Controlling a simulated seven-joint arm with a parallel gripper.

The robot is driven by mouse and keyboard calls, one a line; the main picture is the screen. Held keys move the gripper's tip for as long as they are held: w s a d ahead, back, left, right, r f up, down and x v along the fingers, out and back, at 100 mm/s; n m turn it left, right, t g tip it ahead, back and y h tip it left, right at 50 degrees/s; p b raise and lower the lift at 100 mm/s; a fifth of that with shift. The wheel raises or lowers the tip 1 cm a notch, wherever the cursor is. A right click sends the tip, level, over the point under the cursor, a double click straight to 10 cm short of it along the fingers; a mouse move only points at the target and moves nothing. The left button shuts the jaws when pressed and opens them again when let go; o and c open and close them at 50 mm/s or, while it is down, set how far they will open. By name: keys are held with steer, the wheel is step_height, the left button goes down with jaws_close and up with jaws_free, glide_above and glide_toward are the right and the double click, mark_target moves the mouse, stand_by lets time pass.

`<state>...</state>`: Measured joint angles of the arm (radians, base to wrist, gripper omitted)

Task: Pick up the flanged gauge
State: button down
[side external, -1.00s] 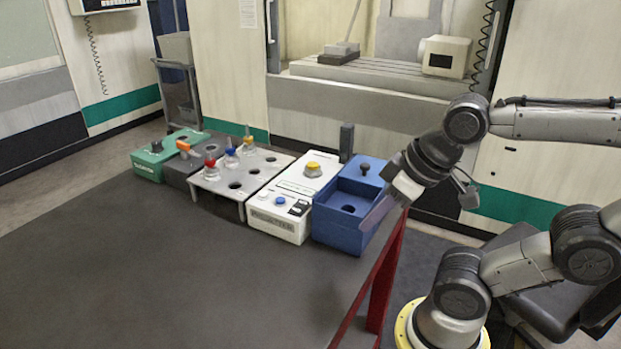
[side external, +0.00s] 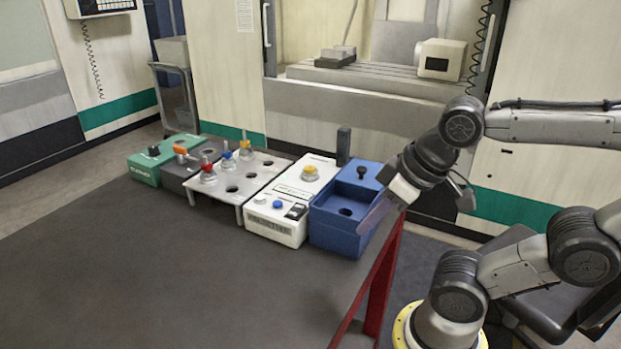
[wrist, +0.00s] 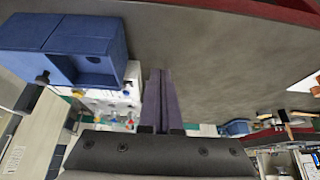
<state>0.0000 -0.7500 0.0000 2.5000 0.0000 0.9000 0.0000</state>
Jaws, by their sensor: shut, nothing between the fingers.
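I cannot tell for sure which piece is the flanged gauge. Candidates stand in the pale metal rack (side external: 222,188): a red-topped piece (side external: 208,172), a blue-topped piece (side external: 227,160) and a yellow-topped piece (side external: 246,148). A yellow-knobbed piece (side external: 309,174) also sits on the white box. My gripper (side external: 366,226) is at the right end of the row, beside the blue box and apart from the rack. In the wrist view my gripper's fingers (wrist: 158,73) are together and empty.
The blue box (side external: 337,238) has an open recess and a black knob. The table's front area (side external: 200,275) is clear.

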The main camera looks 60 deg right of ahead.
stand_by(0.3)
steer(key=shift+c, duration=0.7)
jaws_free()
